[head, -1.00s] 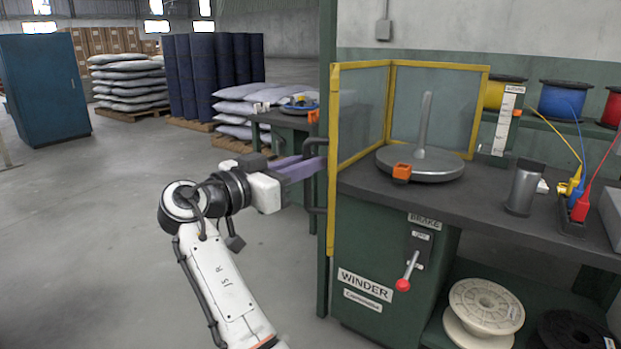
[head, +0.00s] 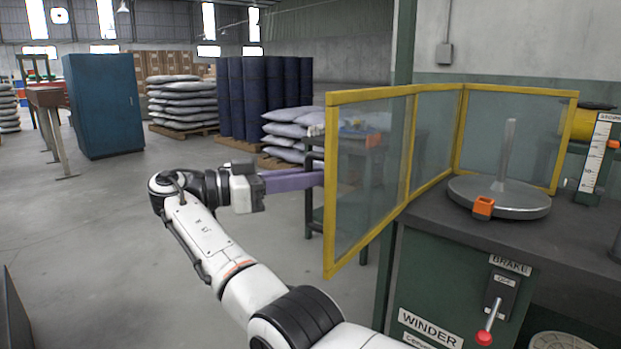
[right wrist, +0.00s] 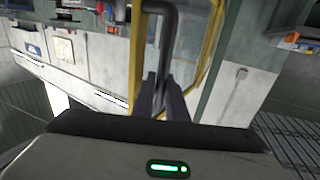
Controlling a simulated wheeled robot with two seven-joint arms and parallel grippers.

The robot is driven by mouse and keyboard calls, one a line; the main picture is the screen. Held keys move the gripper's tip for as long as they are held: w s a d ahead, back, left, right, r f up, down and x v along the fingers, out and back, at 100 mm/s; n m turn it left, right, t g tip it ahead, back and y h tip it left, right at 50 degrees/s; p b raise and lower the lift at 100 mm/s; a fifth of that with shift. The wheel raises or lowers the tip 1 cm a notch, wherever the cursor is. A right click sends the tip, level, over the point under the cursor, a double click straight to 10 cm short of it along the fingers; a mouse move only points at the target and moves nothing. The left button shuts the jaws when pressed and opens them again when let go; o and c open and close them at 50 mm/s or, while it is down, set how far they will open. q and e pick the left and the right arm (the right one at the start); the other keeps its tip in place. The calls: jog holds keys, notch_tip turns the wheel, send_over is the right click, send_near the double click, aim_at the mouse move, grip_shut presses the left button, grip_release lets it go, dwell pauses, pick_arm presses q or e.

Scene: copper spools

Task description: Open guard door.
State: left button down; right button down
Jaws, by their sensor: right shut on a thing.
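The guard door (head: 366,180) is a clear panel in a yellow frame. It stands swung out to the left of the winder, past the bench edge, at an angle to the fixed guard panels (head: 437,140). My right gripper (head: 318,180) reaches the door's outer edge from the left in the head view. In the right wrist view, my right gripper (right wrist: 162,98) is shut on the dark bar of the door handle (right wrist: 165,45). The handle is mostly hidden in the head view. My left gripper is not in view.
Inside the guard, a grey turntable with a spindle (head: 500,195) sits on the winder bench. A red-knobbed brake lever (head: 488,322) is on the cabinet front. A dark side table (head: 310,215) and sacks (head: 290,135) stand behind the door. Open floor lies left.

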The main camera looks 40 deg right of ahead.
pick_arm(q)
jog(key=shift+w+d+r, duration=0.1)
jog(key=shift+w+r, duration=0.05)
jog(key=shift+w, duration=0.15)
pick_arm(e)
jog(key=c, duration=1.8)
grip_release()
jog(key=shift+o, duration=0.2)
